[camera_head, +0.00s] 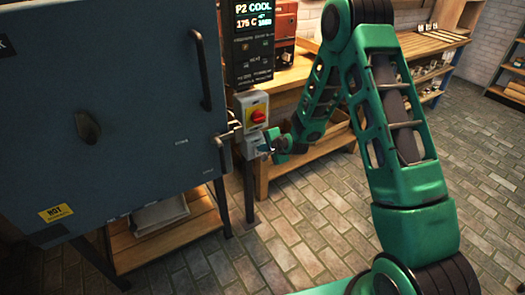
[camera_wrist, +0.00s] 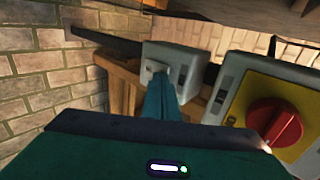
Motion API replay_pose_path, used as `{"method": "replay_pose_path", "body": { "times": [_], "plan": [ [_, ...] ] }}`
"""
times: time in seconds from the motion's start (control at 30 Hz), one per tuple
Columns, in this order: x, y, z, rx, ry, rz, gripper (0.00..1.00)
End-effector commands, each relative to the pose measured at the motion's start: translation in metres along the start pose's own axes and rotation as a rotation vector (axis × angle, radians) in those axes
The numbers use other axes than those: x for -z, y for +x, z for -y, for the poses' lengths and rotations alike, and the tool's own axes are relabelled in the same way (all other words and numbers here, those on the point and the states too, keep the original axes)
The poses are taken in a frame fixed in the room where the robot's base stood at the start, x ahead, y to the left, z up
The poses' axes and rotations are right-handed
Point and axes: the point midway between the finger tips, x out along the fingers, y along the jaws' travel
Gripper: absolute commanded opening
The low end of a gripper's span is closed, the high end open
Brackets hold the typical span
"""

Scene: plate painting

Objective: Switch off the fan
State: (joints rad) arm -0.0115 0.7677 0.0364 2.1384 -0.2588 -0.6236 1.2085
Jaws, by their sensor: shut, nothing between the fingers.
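A small grey switch box (camera_head: 251,143) hangs on the post beside the kiln, just below a bigger grey box with a red rotary knob on a yellow plate (camera_head: 257,114). My gripper (camera_head: 264,150) is at the front of the small box, its fingers shut and empty. In the wrist view the teal fingertips (camera_wrist: 160,78) overlap the front of the small grey box (camera_wrist: 183,60), over a light switch part. I cannot tell whether they touch it. The red knob (camera_wrist: 274,122) is to the right, apart from the fingers. No fan and no readable label on the small box shows.
The big blue-grey kiln (camera_head: 120,110) with its handle (camera_head: 201,70) stands left of the post. A control panel with a lit display (camera_head: 254,15) is above the switches. A wooden bench (camera_head: 290,80) is behind. The brick floor (camera_head: 320,225) in front is clear.

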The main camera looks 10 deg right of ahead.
Motion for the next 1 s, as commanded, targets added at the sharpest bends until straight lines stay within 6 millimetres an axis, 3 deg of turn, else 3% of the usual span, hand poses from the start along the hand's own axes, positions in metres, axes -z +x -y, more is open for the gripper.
{"method": "replay_pose_path", "body": {
  "times": [1.0],
  "plan": [
    [0.000, -0.010, 0.013, 0.000, 0.001, 0.000, 0.00]
  ]
}}
